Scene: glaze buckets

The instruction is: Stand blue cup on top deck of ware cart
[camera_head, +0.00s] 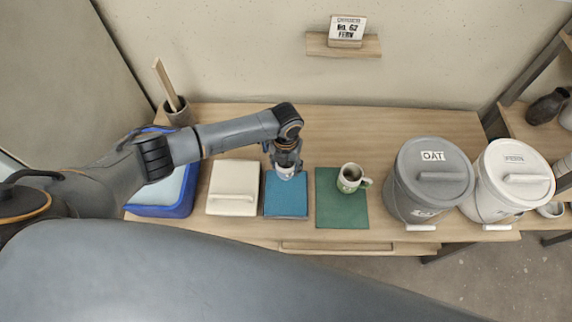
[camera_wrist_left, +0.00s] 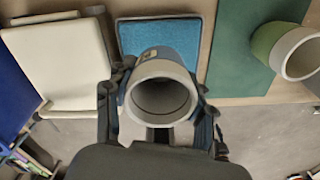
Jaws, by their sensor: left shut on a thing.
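The blue cup (camera_wrist_left: 161,68) has a pale grey rim and a blue outer wall, and its open mouth faces the left wrist camera. My left gripper (camera_head: 286,170) is shut on it, with a finger on each side of the cup. The gripper is at the far part of the blue mat (camera_head: 287,203); I cannot tell whether the cup touches the mat. In the head view the gripper mostly hides the cup. No ware cart can be made out for certain. My right gripper is not in view.
A green cup (camera_head: 351,178) stands on a green mat (camera_head: 341,212), right of the blue mat. A cream slab (camera_head: 233,187) and a blue bin (camera_head: 162,211) lie left. Lidded OAT (camera_head: 430,175) and white (camera_head: 510,180) buckets stand right, near shelving (camera_head: 521,121) with dark ware.

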